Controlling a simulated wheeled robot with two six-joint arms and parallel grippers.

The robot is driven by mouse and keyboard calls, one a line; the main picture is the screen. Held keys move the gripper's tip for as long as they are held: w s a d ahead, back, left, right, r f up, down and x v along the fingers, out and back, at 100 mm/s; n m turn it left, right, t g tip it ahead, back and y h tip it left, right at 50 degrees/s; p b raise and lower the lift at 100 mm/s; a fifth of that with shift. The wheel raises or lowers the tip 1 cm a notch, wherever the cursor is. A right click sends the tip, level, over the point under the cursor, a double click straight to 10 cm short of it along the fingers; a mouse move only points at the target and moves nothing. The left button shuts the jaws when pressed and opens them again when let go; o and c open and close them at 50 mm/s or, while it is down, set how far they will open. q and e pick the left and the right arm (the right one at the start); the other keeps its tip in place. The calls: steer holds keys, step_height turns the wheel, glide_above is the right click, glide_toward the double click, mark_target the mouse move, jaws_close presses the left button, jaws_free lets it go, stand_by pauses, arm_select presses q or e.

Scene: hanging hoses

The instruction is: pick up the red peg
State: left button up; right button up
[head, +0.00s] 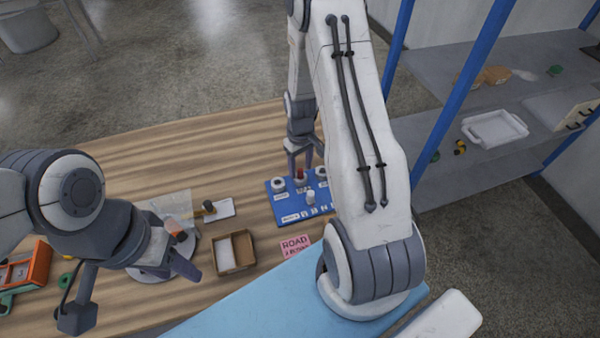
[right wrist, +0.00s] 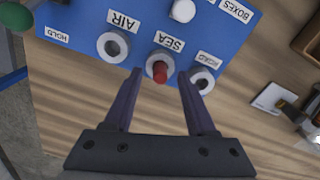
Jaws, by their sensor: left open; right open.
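The red peg (right wrist: 160,74) stands in the middle socket, labelled SEA, of the blue board (right wrist: 75,55) in the right wrist view. In the head view the red peg (head: 300,175) shows just below my right gripper (head: 300,160), on the blue board (head: 288,208). My right gripper (right wrist: 159,72) is open, with one finger on each side of the peg in the picture. I cannot tell whether either finger touches it. My left gripper (head: 188,250) is open over the left part of the table, away from the board.
A white peg (head: 310,197) stands on the board near the red one. The AIR socket (right wrist: 113,46) and ROAD socket (right wrist: 203,80) flank the peg. A cardboard box (head: 234,252), pink ROAD card (head: 296,246) and orange bin (head: 30,268) are on the wooden table. Shelves (head: 470,150) stand right.

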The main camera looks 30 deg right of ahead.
steer(key=shift+f, duration=0.85)
jaws_close()
